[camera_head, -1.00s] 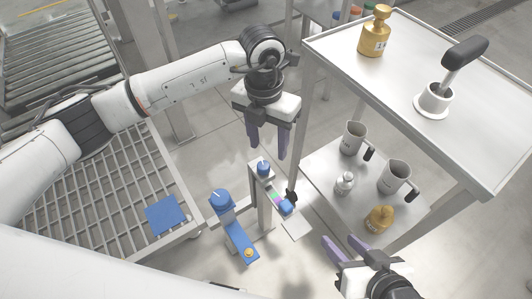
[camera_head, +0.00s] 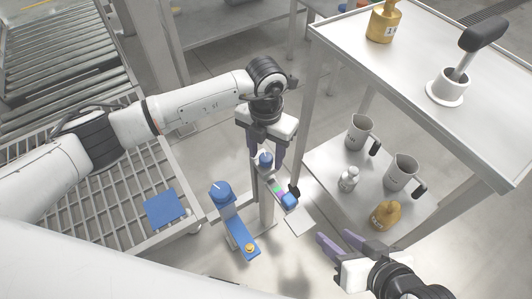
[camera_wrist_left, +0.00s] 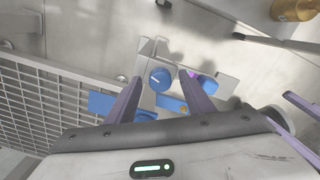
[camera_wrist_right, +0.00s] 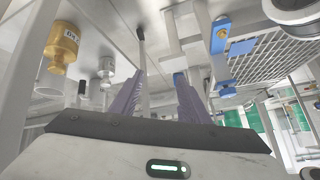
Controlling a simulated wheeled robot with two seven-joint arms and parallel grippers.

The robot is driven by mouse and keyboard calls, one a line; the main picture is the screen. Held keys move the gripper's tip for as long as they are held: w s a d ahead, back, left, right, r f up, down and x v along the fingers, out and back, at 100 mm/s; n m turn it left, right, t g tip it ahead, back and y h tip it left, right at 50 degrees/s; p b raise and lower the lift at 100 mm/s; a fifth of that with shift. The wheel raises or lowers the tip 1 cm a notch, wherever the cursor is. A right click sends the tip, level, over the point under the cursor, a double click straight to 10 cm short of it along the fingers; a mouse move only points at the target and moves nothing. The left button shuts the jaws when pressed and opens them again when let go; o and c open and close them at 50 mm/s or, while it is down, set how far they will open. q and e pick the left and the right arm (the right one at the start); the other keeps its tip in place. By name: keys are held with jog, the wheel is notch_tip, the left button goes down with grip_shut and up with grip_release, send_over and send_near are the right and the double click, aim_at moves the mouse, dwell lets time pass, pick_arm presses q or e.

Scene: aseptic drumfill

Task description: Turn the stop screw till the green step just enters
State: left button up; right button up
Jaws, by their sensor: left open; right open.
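A small blue knob with a white mark, which looks like the stop screw (camera_head: 265,160), tops a grey post fixture. It also shows in the left wrist view (camera_wrist_left: 160,78), between the fingers. My left gripper (camera_head: 265,156) points down over it, open, one finger on each side; I cannot tell whether they touch it. Beside the knob lies a narrow gauge with a green step (camera_head: 277,187), a purple part and a blue end block (camera_head: 290,200). Whether the green step enters a gap is too small to tell. My right gripper (camera_head: 334,238) is open and empty, right of the fixture.
A blue arm with a larger blue knob (camera_head: 221,193) and an orange button (camera_head: 250,247) stands left of the post. A steel cart at right carries brass weights (camera_head: 384,24), and jugs (camera_head: 360,133) on its lower shelf. A blue pad (camera_head: 165,208) lies on the grating.

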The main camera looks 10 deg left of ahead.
pick_arm(q)
jog(key=c, duration=1)
jog(key=m, duration=0.3)
jog(key=shift+m, duration=0.4)
jog(key=shift+c, duration=0.2)
jog(key=shift+m, duration=0.3)
jog(key=o, duration=0.9)
jog(key=shift+c, duration=0.2)
jog(key=shift+o, duration=0.9)
pick_arm(e)
jog(key=shift+a+r, duration=0.15)
